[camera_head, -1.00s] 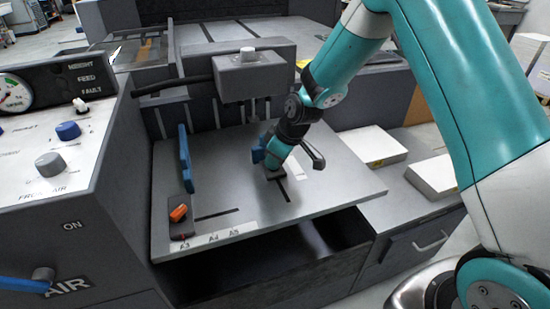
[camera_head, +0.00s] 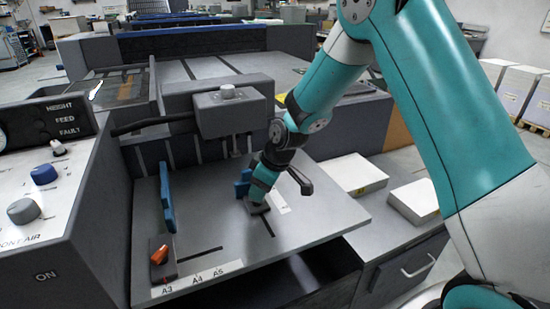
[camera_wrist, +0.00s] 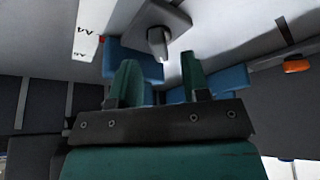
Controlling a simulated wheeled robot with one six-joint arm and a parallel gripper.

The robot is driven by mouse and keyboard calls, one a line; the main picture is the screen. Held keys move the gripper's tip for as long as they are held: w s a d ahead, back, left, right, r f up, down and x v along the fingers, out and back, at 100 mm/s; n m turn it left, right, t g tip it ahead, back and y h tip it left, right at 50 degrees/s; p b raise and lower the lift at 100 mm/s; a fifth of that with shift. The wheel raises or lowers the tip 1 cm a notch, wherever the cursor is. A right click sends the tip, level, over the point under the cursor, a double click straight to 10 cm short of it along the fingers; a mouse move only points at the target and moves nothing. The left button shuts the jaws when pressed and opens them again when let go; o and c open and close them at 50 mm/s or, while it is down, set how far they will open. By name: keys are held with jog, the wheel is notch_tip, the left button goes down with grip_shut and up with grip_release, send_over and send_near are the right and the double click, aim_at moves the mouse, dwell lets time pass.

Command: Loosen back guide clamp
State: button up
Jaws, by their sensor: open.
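The feed board (camera_head: 325,215) is a grey slab with dark slots. On it, a small dark clamp plate (camera_head: 257,208) lies by a slot, just under my gripper (camera_head: 255,199). A blue guide (camera_head: 242,186) stands beside it, partly hidden by my arm. In the wrist view, a grey lever (camera_wrist: 158,42) sits on the clamp plate (camera_wrist: 178,18), just beyond the gap between my open green fingers (camera_wrist: 158,75). Blue guide parts (camera_wrist: 232,80) show behind the fingers. Contact with the lever cannot be told.
A second blue guide (camera_head: 167,197) and a clamp with an orange lever (camera_head: 160,254) stand at left. A grey box with a knob (camera_head: 228,112) overhangs the board's back. Paper stacks (camera_head: 355,174) lie at right.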

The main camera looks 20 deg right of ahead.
jog(key=p+v, duration=0.1)
jog(key=v, duration=1.3)
jog(key=shift+s+r+p, duration=0.15)
jog(key=shift+r+p, duration=0.15)
jog(key=shift+d, duration=0.1)
jog(key=s+a+r+m+g, duration=0.1)
jog(key=s+a+r, duration=0.15)
jog(key=s, duration=0.65)
jog(key=s+a+r+g+y, duration=0.15)
jog(key=s+a, duration=0.25)
jog(key=s, duration=0.4)
jog(key=s+a+r+m+h, duration=0.1)
jog(key=s+a+r, duration=0.15)
jog(key=s, duration=0.65)
notch_tip(320, 180, up, 14)
jog(key=p, duration=1.4)
jog(key=shift+s+a+r, duration=0.2)
jog(key=shift+a, duration=0.2)
jog(key=shift+g+y, duration=0.25)
